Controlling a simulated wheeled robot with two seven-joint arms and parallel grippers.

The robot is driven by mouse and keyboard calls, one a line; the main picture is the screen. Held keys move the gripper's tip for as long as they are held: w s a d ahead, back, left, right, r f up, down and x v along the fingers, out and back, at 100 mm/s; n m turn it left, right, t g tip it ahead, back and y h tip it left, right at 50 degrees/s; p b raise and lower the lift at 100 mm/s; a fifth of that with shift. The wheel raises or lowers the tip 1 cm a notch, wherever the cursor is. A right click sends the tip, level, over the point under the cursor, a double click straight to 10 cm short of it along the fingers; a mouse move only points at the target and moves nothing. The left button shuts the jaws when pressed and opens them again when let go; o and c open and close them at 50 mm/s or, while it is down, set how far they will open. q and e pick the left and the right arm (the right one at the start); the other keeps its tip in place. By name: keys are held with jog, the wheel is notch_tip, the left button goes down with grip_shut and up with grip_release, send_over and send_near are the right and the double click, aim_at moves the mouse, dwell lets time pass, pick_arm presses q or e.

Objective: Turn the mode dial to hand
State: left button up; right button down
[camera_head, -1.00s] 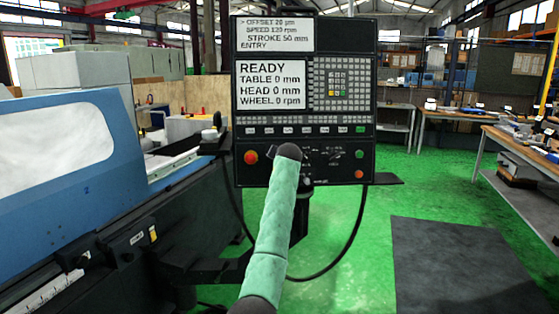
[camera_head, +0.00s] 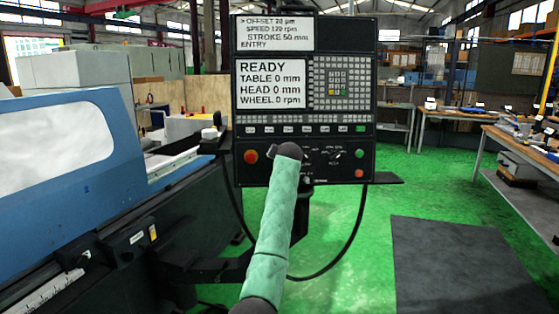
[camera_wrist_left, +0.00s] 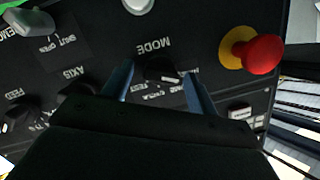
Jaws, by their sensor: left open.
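The mode dial (camera_wrist_left: 164,72) is a small dark knob with a light pointer, under the MODE label on the black control panel (camera_head: 306,102). In the left wrist view, where the lettering is upside down, it sits between the two blue-grey fingers of my open left gripper (camera_wrist_left: 160,77), with visible gaps beside it. I cannot tell whether the fingers touch the panel. In the head view my green-sleeved left arm ends in front of the lower panel and hides the dial and most of the gripper.
A red emergency-stop button (camera_wrist_left: 262,54) on a yellow base is close by; it also shows in the head view (camera_head: 251,156). An axis dial (camera_wrist_left: 76,92) is on the other side. The panel screen (camera_head: 270,84) reads READY. The blue grinder (camera_head: 70,150) stands at left.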

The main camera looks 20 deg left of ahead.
pick_arm(q)
jog(key=b+v, duration=0.1)
jog(key=v, duration=0.6)
jog(key=shift+b, duration=0.3)
pick_arm(e)
jog(key=shift+t+y, duration=0.3)
jog(key=shift+y, duration=0.1)
jog(key=a+f, duration=0.1)
jog(key=w+a+f, duration=0.1)
jog(key=f, duration=0.1)
jog(key=shift+w+a+f, duration=0.15)
pick_arm(q)
jog(key=shift+f, duration=0.1)
